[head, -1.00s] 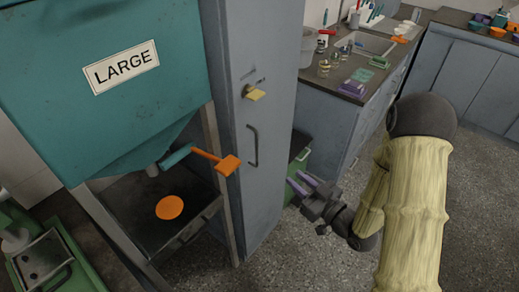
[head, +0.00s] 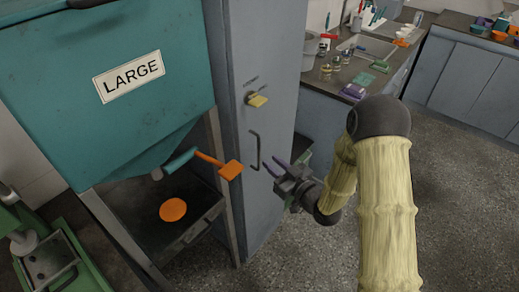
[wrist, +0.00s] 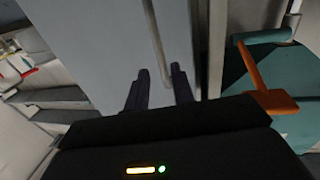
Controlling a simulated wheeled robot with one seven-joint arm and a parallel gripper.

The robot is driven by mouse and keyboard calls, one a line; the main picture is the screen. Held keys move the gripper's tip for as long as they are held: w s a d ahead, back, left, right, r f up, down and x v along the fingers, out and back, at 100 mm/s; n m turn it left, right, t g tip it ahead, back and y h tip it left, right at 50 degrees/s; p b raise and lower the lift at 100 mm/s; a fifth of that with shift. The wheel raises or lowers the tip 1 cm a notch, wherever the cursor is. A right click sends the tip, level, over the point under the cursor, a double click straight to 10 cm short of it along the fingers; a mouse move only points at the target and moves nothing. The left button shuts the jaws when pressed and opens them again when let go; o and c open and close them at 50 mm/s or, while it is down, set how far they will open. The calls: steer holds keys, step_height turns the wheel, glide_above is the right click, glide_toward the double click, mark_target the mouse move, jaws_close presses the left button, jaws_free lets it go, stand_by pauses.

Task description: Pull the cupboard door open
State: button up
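The cupboard (head: 265,60) is a tall grey-blue cabinet in the middle of the head view, and its door looks shut. A thin vertical bar handle (head: 255,150) is on the door. My gripper (head: 274,167) is open and empty, just right of the handle's lower part, fingers pointing at the door. In the wrist view my gripper's two dark fingers (wrist: 160,82) stand apart. The handle (wrist: 156,38) runs down toward the gap between them; I cannot tell whether it is between the fingertips or beyond them.
A teal hopper marked LARGE (head: 150,50) stands left of the cupboard. Its lever with an orange end (head: 230,170) juts out near the door. A counter with a sink (head: 368,44) is behind on the right. The floor (head: 450,200) at right is clear.

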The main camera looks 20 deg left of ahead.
steer(key=p+x, duration=0.1)
steer(key=x, duration=0.6)
steer(key=shift+a, duration=0.15)
jaws_close()
